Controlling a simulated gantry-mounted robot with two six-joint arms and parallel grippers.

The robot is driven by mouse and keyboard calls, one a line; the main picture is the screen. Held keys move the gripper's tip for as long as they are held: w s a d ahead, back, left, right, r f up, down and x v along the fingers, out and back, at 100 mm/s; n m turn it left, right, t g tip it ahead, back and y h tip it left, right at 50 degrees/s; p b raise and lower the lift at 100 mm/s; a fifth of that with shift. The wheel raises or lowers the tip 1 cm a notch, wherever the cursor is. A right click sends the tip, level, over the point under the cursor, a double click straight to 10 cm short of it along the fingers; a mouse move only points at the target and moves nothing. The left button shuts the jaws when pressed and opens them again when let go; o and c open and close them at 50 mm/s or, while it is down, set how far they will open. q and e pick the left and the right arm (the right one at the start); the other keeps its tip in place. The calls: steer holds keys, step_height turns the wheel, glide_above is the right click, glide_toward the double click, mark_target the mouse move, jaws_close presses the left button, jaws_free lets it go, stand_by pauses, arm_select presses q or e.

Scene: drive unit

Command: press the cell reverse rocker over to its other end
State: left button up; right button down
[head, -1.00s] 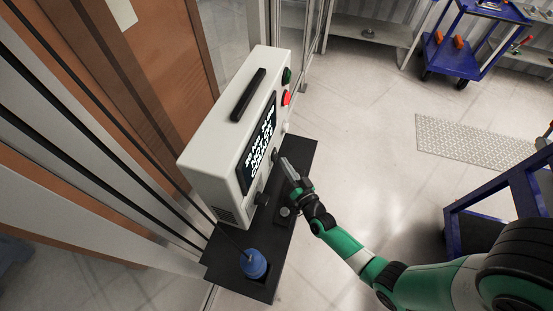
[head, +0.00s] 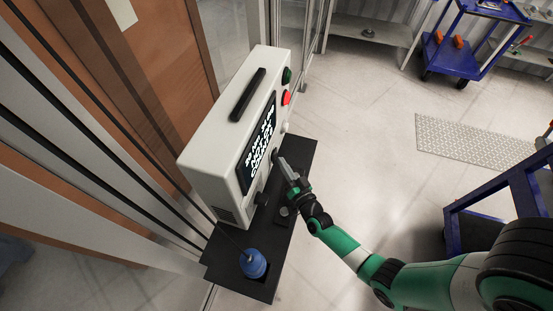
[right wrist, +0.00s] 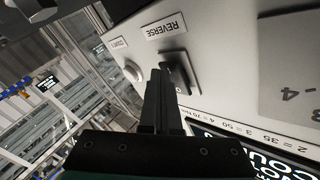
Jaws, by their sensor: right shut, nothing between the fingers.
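The drive unit (head: 215,150) is a pale box with a lit screen, standing on a dark shelf. In the right wrist view, the dark reverse rocker (right wrist: 183,72) sits on a plate on its front face, beside the REVERSE label (right wrist: 166,28). My right gripper (head: 281,160) is shut and empty, its fingertips close in front of that face. In the right wrist view the fingertips (right wrist: 161,74) overlap the rocker's near side; I cannot tell whether they touch it. Part of the rocker is hidden behind them. My left gripper is not in view.
A green button (head: 287,75), a red button (head: 286,97) and a white button (head: 284,127) stick out of the unit's front edge. A blue object (head: 253,263) stands on the dark shelf (head: 296,160).

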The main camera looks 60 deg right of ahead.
stand_by(0.4)
steer(key=shift+s+d+r, duration=0.1)
steer(key=shift+s+d, duration=0.05)
steer(key=shift+s, duration=0.6)
steer(key=s+b, duration=0.3)
steer(key=s+d+b, duration=0.1)
steer(key=s, duration=0.1)
steer(key=shift+r, duration=0.4)
steer(key=shift+w, duration=0.1)
